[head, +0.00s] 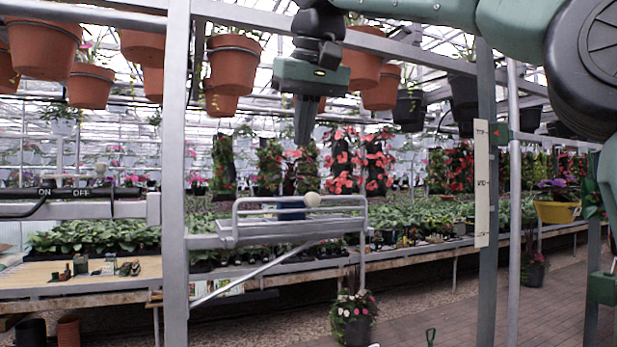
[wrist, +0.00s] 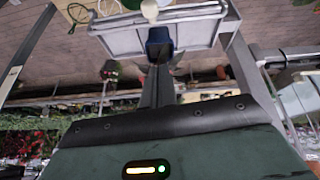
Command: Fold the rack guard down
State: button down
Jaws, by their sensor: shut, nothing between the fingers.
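The rack guard (head: 262,200) is a light-grey metal rail standing up along a small shelf rack (head: 270,231) in the head view. A pale ball knob (head: 312,199) sits on its top bar. The guard (wrist: 118,27) and knob (wrist: 149,10) also show at the top of the wrist view. A dark blue item (head: 291,210) sits on the rack, partly behind the rail. My gripper (head: 303,142) points down, shut and empty, above the rack and apart from the knob in the head view. Its fingers (wrist: 160,72) also show in the wrist view.
A grey post (head: 175,180) stands left of the rack, and a post with a paper strip (head: 487,200) stands right. Terracotta pots (head: 235,62) hang around my gripper. An ON/OFF lever (head: 70,192) is at far left. Plant benches (head: 100,240) lie behind.

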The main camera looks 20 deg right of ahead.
aim_at(308, 195)
jog(key=f, duration=0.6)
jog(key=shift+w+d, duration=0.2)
jog(key=shift+w, duration=0.1)
jog(key=shift+s+f+p, duration=0.4)
jog(key=shift+s+f, duration=0.25)
jog(key=shift+f, duration=0.05)
jog(key=shift+w+f, duration=0.1)
